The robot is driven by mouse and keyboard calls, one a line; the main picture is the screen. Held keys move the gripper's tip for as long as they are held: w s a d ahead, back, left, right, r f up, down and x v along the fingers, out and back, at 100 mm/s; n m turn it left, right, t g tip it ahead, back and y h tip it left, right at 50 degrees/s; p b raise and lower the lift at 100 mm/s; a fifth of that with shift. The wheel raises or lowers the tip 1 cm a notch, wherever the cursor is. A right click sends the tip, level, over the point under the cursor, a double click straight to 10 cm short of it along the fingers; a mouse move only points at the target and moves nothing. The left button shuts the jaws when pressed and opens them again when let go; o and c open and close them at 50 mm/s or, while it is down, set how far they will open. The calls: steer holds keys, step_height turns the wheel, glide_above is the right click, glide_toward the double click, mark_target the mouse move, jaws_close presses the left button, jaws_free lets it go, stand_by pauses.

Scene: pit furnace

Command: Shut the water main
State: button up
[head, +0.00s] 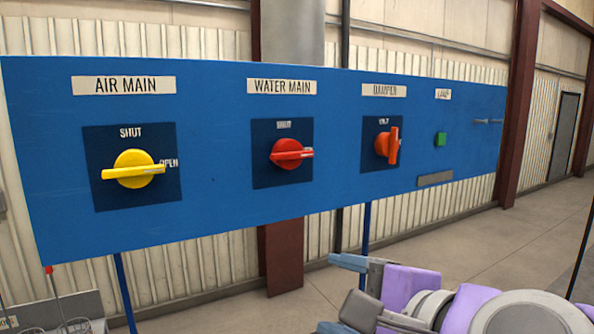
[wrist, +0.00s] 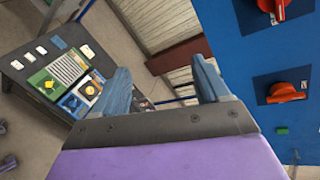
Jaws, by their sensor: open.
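The WATER MAIN switch is a red rotary knob (head: 287,153) on a dark square plate, on the blue panel (head: 230,205). Its bar handle lies level, with the pale-marked end to the right. SHUT is printed above it; any word to its right is covered by the handle. In the wrist view a red knob (wrist: 270,5), apparently the same one, is cut off at the top right. My gripper (wrist: 163,80) is open and empty. In the head view it is low, below and in front of the panel's right half, apart from the knob.
The yellow AIR MAIN knob (head: 134,169) is left of the red one, level beside OPEN. The orange DAMPER knob (head: 388,146) is to the right, its handle upright. A green square (head: 440,138) sits beyond. The wrist view shows a dark table (wrist: 45,110) with cards. Floor space is open right.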

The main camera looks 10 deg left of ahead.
mark_target(295, 158)
step_height(295, 158, up, 14)
steer(key=d+m+t+y+p, duration=0.1)
steer(key=d+m+t+p, duration=0.15)
steer(key=m+t, duration=0.2)
steer(key=shift+m+g, duration=0.35)
steer(key=shift+g, duration=0.1)
steer(key=x, duration=1.7)
steer(key=shift+a+f+b, duration=0.15)
steer(key=shift+f+b, duration=0.05)
steer(key=shift+b, duration=0.1)
steer(key=shift+c, duration=0.4)
steer(key=c, duration=1)
steer(key=shift+o, duration=0.2)
